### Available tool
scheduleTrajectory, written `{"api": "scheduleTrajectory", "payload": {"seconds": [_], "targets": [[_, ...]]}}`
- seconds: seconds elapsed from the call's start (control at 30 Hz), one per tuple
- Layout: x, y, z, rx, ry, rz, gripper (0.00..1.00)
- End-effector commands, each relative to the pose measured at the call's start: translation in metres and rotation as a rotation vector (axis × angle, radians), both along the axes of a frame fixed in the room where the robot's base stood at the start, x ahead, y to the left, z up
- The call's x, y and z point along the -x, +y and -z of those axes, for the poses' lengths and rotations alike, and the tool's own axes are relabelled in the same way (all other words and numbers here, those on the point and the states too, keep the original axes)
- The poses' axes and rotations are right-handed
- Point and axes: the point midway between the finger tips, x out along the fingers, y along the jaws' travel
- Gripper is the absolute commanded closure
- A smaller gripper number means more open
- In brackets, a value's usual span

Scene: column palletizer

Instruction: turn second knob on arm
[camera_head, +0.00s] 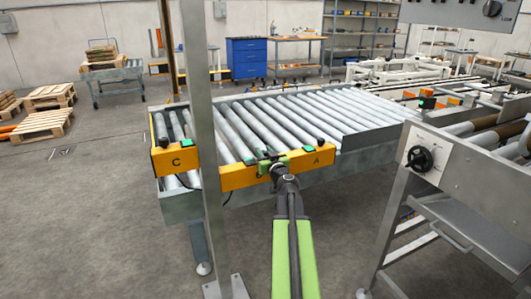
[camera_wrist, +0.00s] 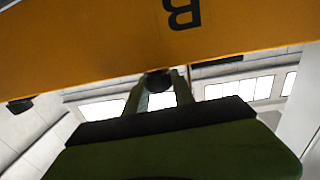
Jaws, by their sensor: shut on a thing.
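A yellow-orange arm (camera_head: 235,177) runs along the near edge of the roller conveyor, with letters C and A showing on its front. The letter B (camera_wrist: 182,12) shows upside down in the wrist view. A black knob (camera_wrist: 157,82) sits by the B part of the arm. My gripper (camera_head: 272,164) is at this middle part, and its two green fingers (camera_wrist: 159,90) are shut on the knob, one on each side. The head view hides most of this knob behind my gripper. Other black knobs stand at C (camera_head: 163,142) and A (camera_head: 320,142).
Metal rollers (camera_head: 270,115) lie behind the arm. A grey upright post (camera_head: 202,150) stands left of my arm.

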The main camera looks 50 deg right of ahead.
Motion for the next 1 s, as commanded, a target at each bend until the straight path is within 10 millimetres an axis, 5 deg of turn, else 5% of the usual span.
{"api": "scheduleTrajectory", "payload": {"seconds": [0.3,0.67,0.7,0.87,1.0], "targets": [[-0.0009,0.0012,-0.0001,-0.001,0.0,0.263,1.0],[0.0014,-0.0004,0.0,0.0,-0.001,0.3,1.0],[0.0016,-0.0004,0.0,0.0,-0.001,0.3,0.69],[0.0017,-0.0007,0.0,0.0,-0.001,0.299,0.48],[0.0017,-0.0009,-0.0001,0.0,-0.001,0.299,0.48]]}}
